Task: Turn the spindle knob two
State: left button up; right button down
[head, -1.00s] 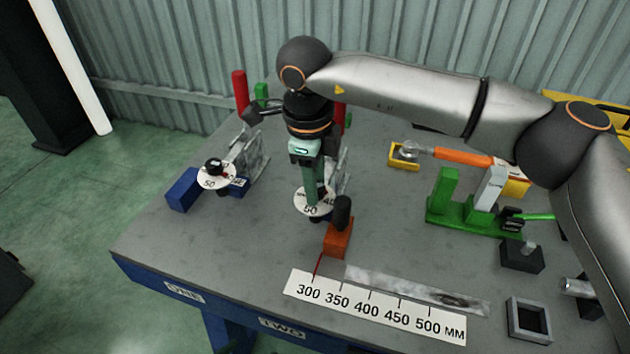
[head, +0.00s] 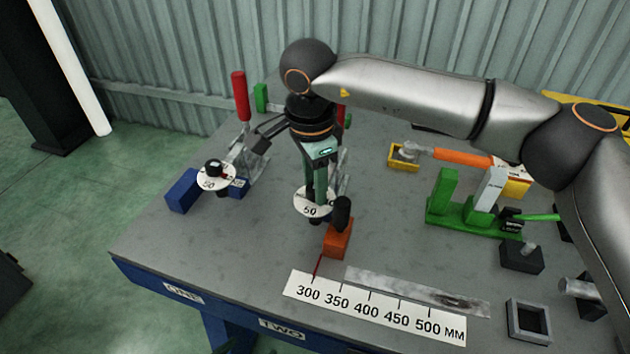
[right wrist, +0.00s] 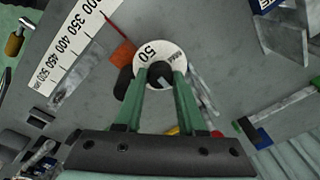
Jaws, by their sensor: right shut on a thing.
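Spindle knob two is the dark knob (right wrist: 160,73) at the centre of a white dial (head: 303,203) marked 50, at the middle of the table. My right gripper (head: 318,195) comes down over this dial and hides most of the knob in the head view. In the right wrist view the two green fingers (right wrist: 161,80) are shut on the knob, one on each side. The white dial also shows in the right wrist view (right wrist: 148,51), around the knob. My left gripper is not in view.
Another dial (head: 205,183) with a dark knob stands at the left beside a blue block (head: 182,190). An orange block (head: 338,240) with a black handle stands close to the gripper's right. A millimetre scale (head: 370,308) lies in front. Green fixture (head: 447,200) stands at right.

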aim_at(312, 195)
dwell(0.4)
jog(key=c, duration=0.5)
grip_release()
notch_tip(312, 195, up, 13)
jog(key=s+p, duration=0.1)
jog(key=shift+a+f, duration=0.2)
jog(key=shift+a, duration=0.05)
jog(key=shift+s, duration=0.15)
